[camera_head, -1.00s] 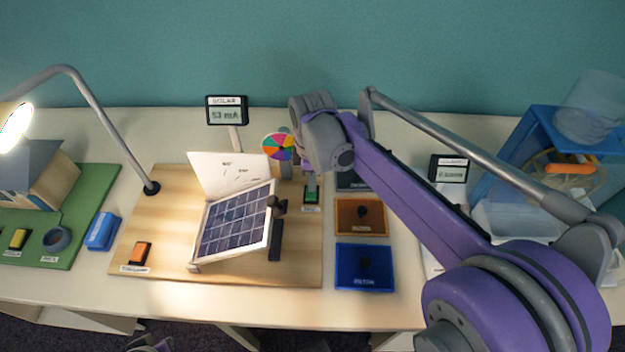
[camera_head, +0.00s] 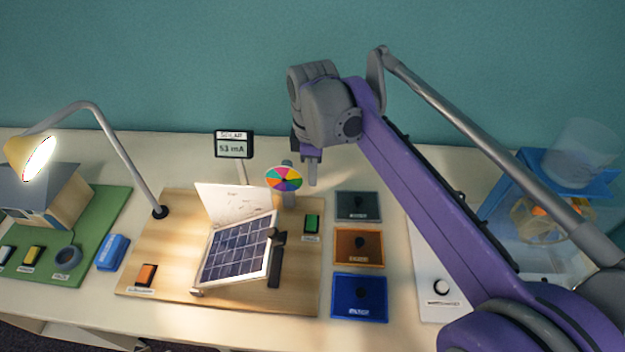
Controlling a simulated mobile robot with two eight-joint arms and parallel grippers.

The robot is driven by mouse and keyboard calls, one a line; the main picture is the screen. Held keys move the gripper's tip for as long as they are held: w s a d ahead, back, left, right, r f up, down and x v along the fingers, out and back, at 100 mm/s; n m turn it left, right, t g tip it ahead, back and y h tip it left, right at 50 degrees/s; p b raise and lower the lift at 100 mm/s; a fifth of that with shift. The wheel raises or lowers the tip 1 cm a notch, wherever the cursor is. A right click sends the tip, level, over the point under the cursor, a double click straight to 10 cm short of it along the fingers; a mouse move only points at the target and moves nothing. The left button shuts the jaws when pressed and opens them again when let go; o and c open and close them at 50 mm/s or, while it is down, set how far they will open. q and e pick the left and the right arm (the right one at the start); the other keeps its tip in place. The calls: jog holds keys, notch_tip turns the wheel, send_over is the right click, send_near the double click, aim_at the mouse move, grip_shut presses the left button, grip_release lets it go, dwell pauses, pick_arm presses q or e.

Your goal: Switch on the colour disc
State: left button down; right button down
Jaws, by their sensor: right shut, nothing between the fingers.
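The colour disc (camera_head: 284,178), with wedges of several colours, stands on a grey post at the back right of the wooden board. A green rocker switch (camera_head: 312,223) with a small label sits on the board just in front and to the right of the disc. My right gripper (camera_head: 311,182) is shut and empty, pointing down above and behind the green switch, apart from it. An orange switch (camera_head: 146,274) sits at the board's front left. My left gripper does not show.
A tilted solar panel (camera_head: 238,250) with a white reflector fills the board's middle. The meter (camera_head: 234,146) reads 53 mA. A lit lamp (camera_head: 38,158) leans in at left. Grey, orange (camera_head: 359,260) and blue (camera_head: 360,310) plates lie right of the board.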

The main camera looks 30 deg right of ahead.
aim_at(312, 217)
jog(key=shift+t+h, duration=0.3)
jog(key=shift+t, duration=0.1)
notch_tip(312, 217, down, 14)
jog(key=b, duration=0.3)
jog(key=shift+r, duration=0.15)
dwell(0.5)
